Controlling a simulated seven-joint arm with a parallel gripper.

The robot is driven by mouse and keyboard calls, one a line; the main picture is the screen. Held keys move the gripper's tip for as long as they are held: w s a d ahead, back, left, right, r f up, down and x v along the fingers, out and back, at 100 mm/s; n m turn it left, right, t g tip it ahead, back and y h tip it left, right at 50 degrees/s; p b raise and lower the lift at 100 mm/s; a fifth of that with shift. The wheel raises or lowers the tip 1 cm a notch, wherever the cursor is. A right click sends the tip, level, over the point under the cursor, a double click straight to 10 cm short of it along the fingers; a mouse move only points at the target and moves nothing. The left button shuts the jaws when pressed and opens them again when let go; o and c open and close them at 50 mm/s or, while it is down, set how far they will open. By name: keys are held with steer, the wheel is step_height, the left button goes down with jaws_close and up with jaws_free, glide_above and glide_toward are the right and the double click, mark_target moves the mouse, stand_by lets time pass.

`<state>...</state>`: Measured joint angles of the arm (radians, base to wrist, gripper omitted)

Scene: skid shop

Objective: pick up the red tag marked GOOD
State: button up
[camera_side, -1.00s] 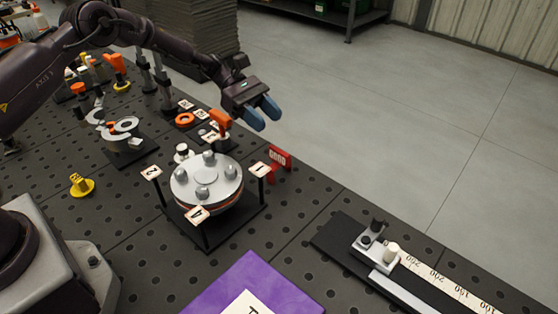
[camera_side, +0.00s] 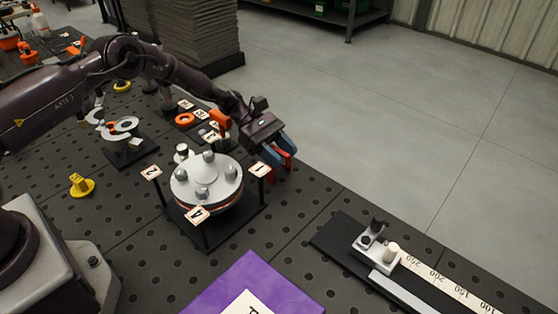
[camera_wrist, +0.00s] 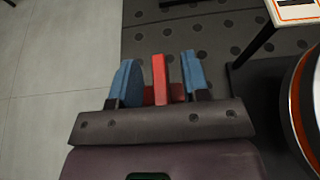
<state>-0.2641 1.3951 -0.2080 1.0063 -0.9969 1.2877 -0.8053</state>
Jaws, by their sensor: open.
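The red tag (camera_wrist: 159,78) stands upright on the perforated bench top, seen edge-on between the two blue fingers in the wrist view. In the side view only a sliver of the red tag (camera_side: 286,153) shows beside the fingers, and its GOOD lettering is hidden. My gripper (camera_side: 279,165) is lowered around the tag near the bench's far edge. In the wrist view my gripper (camera_wrist: 160,82) is open, with a gap on the left of the tag and a smaller gap on the right.
A round metal fixture (camera_side: 206,183) with numbered flags on posts stands close to the gripper. Flag 1 (camera_side: 260,169) is nearest. A ruler slide (camera_side: 400,270) lies right, and a purple board (camera_side: 250,288) at the front. The bench between fixture and ruler is clear.

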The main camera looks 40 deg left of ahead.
jaws_close()
